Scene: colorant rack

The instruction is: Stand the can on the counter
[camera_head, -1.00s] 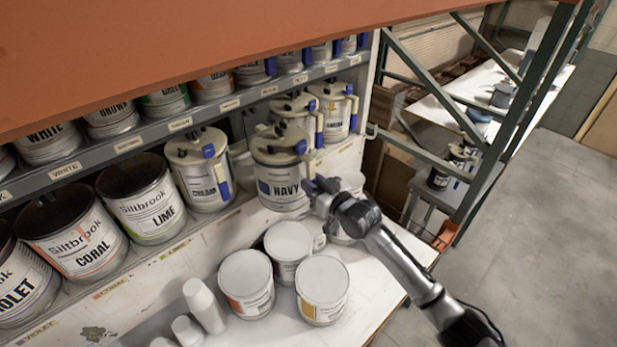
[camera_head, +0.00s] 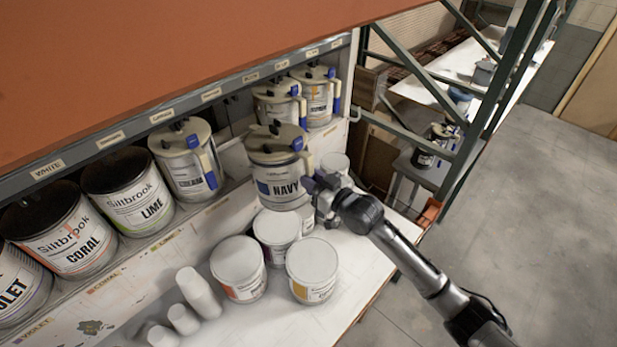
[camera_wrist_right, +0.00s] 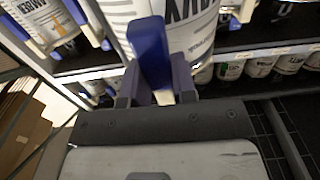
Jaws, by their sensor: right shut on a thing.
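The can labelled NAVY (camera_head: 277,180) has a cream lid and a cream-and-blue handle. In the head view it is upright or nearly so, in front of the lower shelf and over the back of the white counter (camera_head: 262,306). It seems raised, but I cannot tell how far. My right gripper (camera_head: 318,186) is at the can's right side, shut on its handle. In the right wrist view, the fingers (camera_wrist_right: 156,90) close around the blue handle part, with the can's label (camera_wrist_right: 190,25) behind. My left gripper is not in view.
White-lidded tubs (camera_head: 312,268) stand on the counter just below the can. Several white cups (camera_head: 199,292) are left of them. Other cans, such as LIME (camera_head: 128,190), stand on the lower shelf. An orange panel (camera_head: 150,60) hangs above. A green frame (camera_head: 470,150) stands at right.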

